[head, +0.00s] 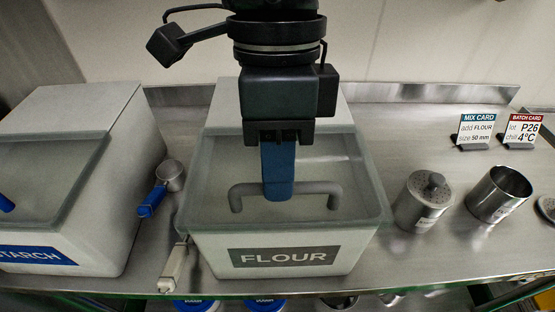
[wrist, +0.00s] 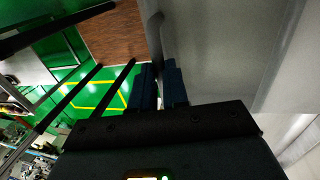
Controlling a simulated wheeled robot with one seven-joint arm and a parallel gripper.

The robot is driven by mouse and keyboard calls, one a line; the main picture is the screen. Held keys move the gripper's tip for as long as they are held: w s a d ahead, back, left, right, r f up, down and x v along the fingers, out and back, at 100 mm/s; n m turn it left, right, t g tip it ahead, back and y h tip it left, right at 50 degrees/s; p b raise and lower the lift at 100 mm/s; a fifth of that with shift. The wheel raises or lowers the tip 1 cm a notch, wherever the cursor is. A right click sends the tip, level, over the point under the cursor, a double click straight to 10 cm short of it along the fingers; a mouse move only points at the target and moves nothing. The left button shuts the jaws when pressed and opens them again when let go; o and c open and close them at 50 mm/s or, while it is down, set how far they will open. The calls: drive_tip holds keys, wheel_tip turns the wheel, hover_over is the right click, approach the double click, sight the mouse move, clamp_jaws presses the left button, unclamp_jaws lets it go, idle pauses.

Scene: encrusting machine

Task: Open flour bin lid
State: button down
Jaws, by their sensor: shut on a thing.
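The flour bin (head: 215,262) is a pale box with a grey FLOUR label, standing in the middle of the steel counter. Its clear lid (head: 355,160) appears to lie down over the bin's sloped front opening. A grey bar handle (head: 240,190) sits across the lid. My gripper (head: 278,192) points down at the handle's middle, with its blue fingers shut on the bar. In the wrist view my blue fingers (wrist: 159,90) close on a grey bar (wrist: 157,35). The fingers hide the middle of the handle in the head view.
A starch bin (head: 110,235) stands at the left. A blue-handled scoop (head: 155,195) and a white-handled scoop (head: 176,265) lie between the bins. A lidded shaker (head: 415,210), an open steel cup (head: 497,195) and cards (head: 475,130) stand at the right.

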drive_tip(key=w+b, duration=0.1)
drive_tip(key=w, duration=1.2)
drive_tip(key=shift+w+d, duration=0.2)
drive_tip(key=c, duration=1.1)
unclamp_jaws()
drive_tip(key=shift+w+r+b, duration=0.2)
drive_tip(key=shift+w+r, duration=0.05)
drive_tip(key=shift+r, duration=1.05)
drive_tip(key=shift+w+r+b, duration=0.2)
drive_tip(key=shift+r, duration=1.05)
drive_tip(key=shift+w+r+b, duration=0.2)
drive_tip(key=shift+w+r, duration=0.05)
drive_tip(key=shift+r, duration=1.05)
drive_tip(key=shift+d, duration=0.1)
